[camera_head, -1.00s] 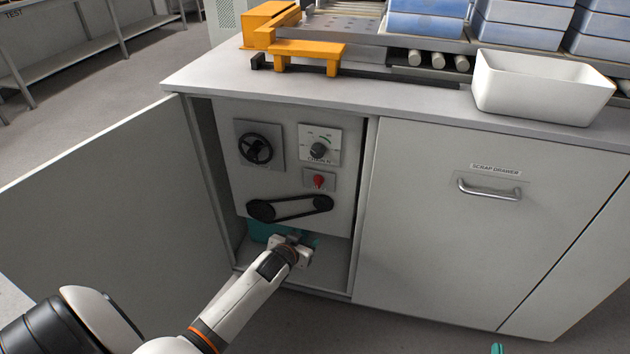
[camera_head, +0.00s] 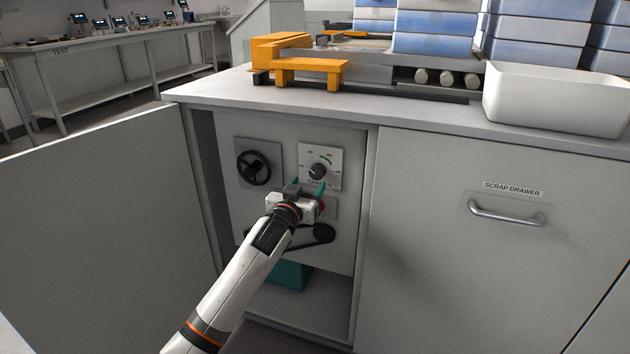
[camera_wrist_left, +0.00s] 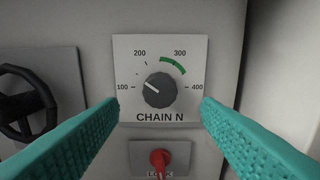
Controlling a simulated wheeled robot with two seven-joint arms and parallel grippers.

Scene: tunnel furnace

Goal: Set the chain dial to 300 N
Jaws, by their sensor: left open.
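The chain dial (camera_head: 317,170) is a dark round knob on a white plate inside the open cabinet. In the left wrist view the knob (camera_wrist_left: 159,90) sits above the words CHAIN N, with marks 100, 200, 300 and 400 and a green arc near 300. Its pale pointer line points left and slightly up, toward the 100 side. My left gripper (camera_head: 308,187) is open with teal fingers, just below and in front of the dial. In its wrist view the fingers (camera_wrist_left: 160,104) stand apart on either side of the dial plate, with nothing between them. My right gripper is out of view.
A red lock lever (camera_wrist_left: 160,158) sits just below the dial. A black handwheel (camera_head: 254,168) is left of it, and a belt drive (camera_head: 318,234) is below. The open cabinet door (camera_head: 95,225) stands left of my arm. A teal bin (camera_head: 290,275) is underneath.

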